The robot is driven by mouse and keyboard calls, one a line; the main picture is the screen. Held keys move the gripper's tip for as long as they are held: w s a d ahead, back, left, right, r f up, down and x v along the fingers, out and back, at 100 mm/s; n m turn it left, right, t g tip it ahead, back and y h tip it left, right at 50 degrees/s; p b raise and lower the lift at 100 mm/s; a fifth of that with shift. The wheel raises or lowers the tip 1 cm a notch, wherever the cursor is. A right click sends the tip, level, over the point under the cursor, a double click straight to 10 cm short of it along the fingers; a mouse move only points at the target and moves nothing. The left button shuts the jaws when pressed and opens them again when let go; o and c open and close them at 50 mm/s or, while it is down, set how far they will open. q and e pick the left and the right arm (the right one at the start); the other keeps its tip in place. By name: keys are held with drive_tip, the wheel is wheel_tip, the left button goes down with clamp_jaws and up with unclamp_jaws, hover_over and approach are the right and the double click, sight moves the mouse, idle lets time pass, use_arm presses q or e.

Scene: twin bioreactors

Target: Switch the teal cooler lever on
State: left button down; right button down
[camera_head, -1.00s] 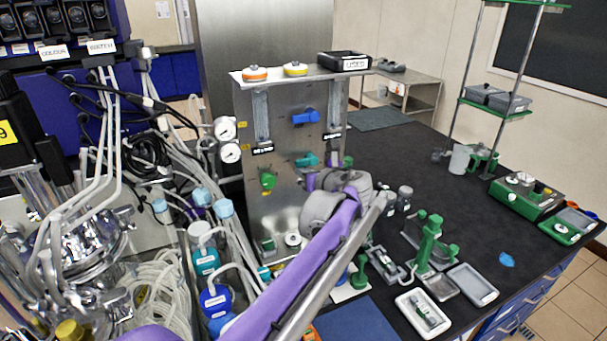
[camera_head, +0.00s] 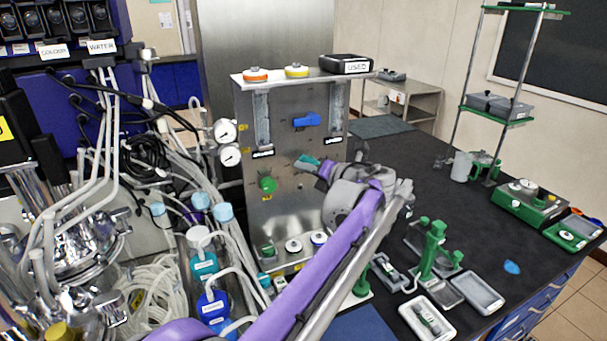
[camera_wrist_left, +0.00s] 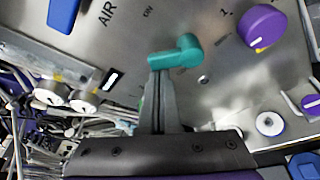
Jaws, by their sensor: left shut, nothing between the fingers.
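The teal lever (camera_head: 308,162) is on the steel front panel (camera_head: 285,215), below the blue lever. In the left wrist view the teal lever (camera_wrist_left: 176,56) shows a rounded hub at its right and a handle pointing left. My left gripper (camera_wrist_left: 159,75) is shut, with its fingertips right at the handle's underside in that picture; whether they touch it I cannot tell. My right gripper is not in view.
A blue lever (camera_head: 306,120) is above and a green knob (camera_head: 267,184) is lower left on the panel. A purple knob (camera_wrist_left: 262,26) is right of the teal lever in the wrist view. Gauges (camera_head: 226,131) and tubing flank the panel's left. Green stands (camera_head: 430,250) stand at right.

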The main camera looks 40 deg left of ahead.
sight(312, 157)
use_arm(q)
drive_tip(key=shift+w+d+r, duration=0.15)
drive_tip(key=shift+w+r, duration=0.2)
drive_tip(key=shift+r, duration=0.3)
drive_tip(key=shift+w+d+r+p, duration=0.25)
drive_tip(key=shift+w+r+p, duration=0.05)
drive_tip(key=shift+w+r, duration=0.15)
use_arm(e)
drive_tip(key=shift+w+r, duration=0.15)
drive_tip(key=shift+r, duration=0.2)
use_arm(q)
drive_tip(key=shift+w+d+r, duration=0.1)
drive_tip(key=shift+w+r, duration=0.05)
drive_tip(key=shift+w, duration=0.05)
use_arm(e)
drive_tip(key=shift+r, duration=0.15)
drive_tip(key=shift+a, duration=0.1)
